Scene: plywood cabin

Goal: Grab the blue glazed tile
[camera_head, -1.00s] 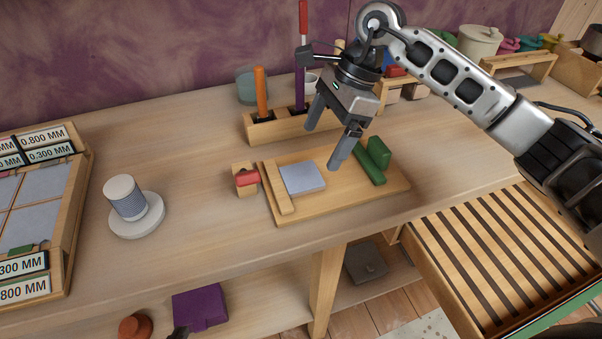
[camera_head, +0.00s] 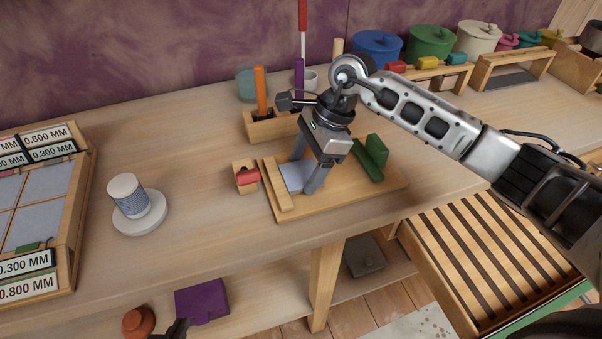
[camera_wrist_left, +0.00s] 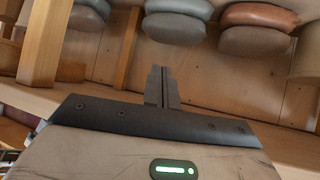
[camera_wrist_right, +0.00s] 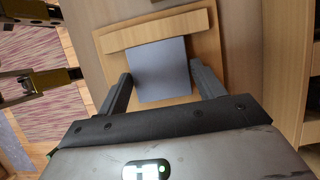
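The flat blue-grey tile (camera_head: 291,181) lies on a wooden board (camera_head: 345,200) on the bench, beside a wooden strip. My right gripper (camera_head: 302,178) is open and low over it, hiding part of it in the head view. In the right wrist view the tile (camera_wrist_right: 163,75) lies between the two spread fingers (camera_wrist_right: 161,73); I cannot tell whether they touch it. My left gripper (camera_wrist_left: 161,86) is shut and empty in the left wrist view, with its fingers together. Only a dark tip of it shows low in the head view.
A green block (camera_head: 371,160) stands on the board's right. A wooden block with a red top (camera_head: 247,176) is left of the board. A rack with upright handles (camera_head: 262,122) is behind. A white spool on a disc (camera_head: 138,210) and a sample case (camera_head: 45,205) are left.

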